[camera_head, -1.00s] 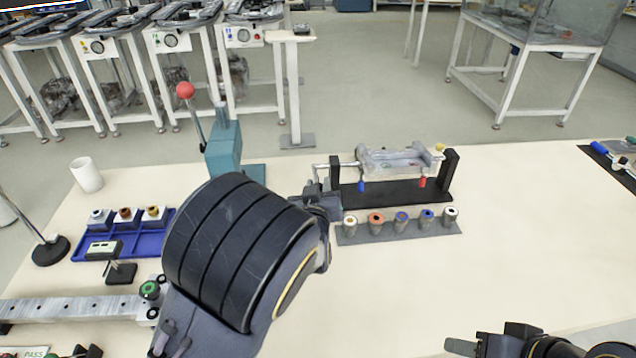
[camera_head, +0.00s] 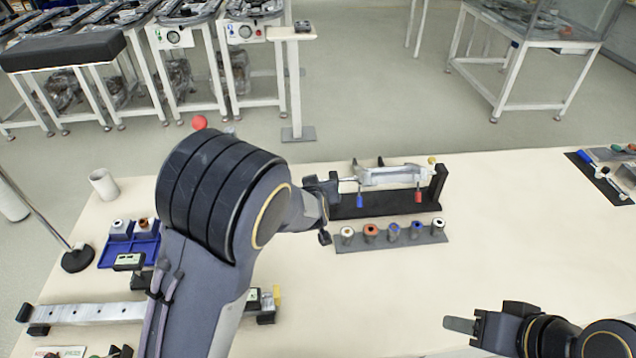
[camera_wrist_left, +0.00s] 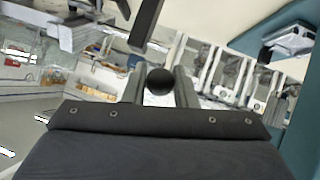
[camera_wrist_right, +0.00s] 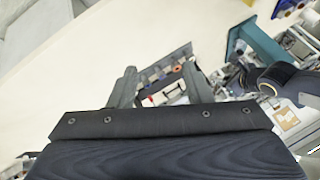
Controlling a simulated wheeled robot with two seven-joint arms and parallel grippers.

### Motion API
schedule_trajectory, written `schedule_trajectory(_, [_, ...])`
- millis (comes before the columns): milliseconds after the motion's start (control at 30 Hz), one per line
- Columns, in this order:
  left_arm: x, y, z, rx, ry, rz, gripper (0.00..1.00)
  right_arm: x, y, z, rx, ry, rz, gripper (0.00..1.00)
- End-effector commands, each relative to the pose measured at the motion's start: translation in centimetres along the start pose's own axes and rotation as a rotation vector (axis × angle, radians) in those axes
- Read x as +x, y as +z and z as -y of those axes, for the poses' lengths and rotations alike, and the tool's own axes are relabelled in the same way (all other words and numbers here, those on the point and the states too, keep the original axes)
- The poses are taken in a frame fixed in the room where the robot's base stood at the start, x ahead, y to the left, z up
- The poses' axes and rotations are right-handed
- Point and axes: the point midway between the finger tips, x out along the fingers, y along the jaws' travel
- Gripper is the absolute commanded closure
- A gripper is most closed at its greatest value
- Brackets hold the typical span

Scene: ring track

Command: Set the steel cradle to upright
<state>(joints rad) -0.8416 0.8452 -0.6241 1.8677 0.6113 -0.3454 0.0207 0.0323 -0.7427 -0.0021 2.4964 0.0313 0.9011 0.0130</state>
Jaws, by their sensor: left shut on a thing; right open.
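The steel cradle (camera_head: 394,174) hangs above a black base (camera_head: 385,204) with black end posts. It looks nearly edge-on, with short prongs on its upper side; its exact angle is hard to tell. A blue-tipped pin (camera_head: 360,199) and a red-tipped pin (camera_head: 418,195) point down from it. My left gripper (camera_head: 328,189) is at the cradle's left end and covers the left post. In the left wrist view, a round black knob (camera_wrist_left: 160,82) sits between its fingers. My right gripper (camera_head: 462,325) is open and empty over the table; its spread fingers show in the right wrist view (camera_wrist_right: 160,85).
A grey rack with several ringed cylinders (camera_head: 395,236) stands in front of the base. A blue tray (camera_head: 130,248), white cup (camera_head: 103,184) and long metal bar (camera_head: 85,313) lie at left. The table's right middle (camera_head: 530,230) is clear.

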Motion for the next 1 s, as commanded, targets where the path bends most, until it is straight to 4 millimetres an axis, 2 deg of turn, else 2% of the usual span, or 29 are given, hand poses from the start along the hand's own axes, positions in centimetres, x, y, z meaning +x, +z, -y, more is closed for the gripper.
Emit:
schedule_trajectory(200, [0.0,-0.4,-0.1,-0.007,-0.007,0.029,1.0,-0.9,-0.5,0.4,0.0,0.0,0.0,0.55])
schedule_trajectory(700, [0.1,-0.4,0.0,-0.008,-0.008,0.037,1.0,-1.0,-0.5,0.4,0.0,0.0,0.0,0.55])
schedule_trajectory(867, [0.0,-0.4,0.0,-0.008,-0.008,0.037,1.0,-0.7,-1.0,0.4,0.014,0.005,-0.005,0.75])
schedule_trajectory(1000, [0.0,-0.4,0.0,-0.008,-0.008,0.037,1.0,0.6,-3.5,0.4,0.081,0.023,-0.043,0.93])
